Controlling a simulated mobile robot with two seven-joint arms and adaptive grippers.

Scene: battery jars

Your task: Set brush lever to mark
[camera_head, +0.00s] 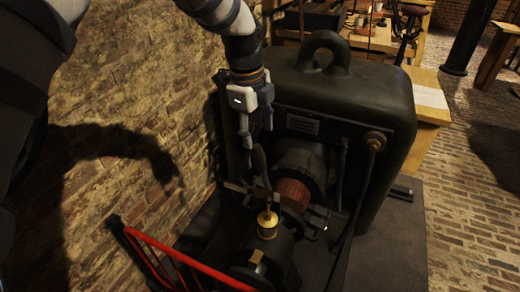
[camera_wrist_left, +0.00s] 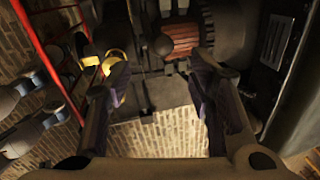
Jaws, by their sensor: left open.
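The brush lever (camera_head: 259,163) seems to be the dark upright handle in front of the machine's copper commutator (camera_head: 293,192). In the left wrist view a dark round knob (camera_wrist_left: 162,45), probably the lever's end, shows just beyond the fingertips, beside the commutator (camera_wrist_left: 180,40). My left gripper (camera_head: 256,135) points down above the handle. In the wrist view its fingers (camera_wrist_left: 162,70) are apart with nothing held between them. I cannot tell whether a finger touches the lever. I cannot make out the mark. My right gripper is in neither view.
The dark machine housing (camera_head: 345,105) with a lifting ring stands close behind my left gripper. A brass cup (camera_head: 267,222) rises in front of the commutator. A red rail (camera_head: 180,257) runs at the lower left. A brick wall (camera_head: 130,100) is at left; open brick floor (camera_head: 470,210) at right.

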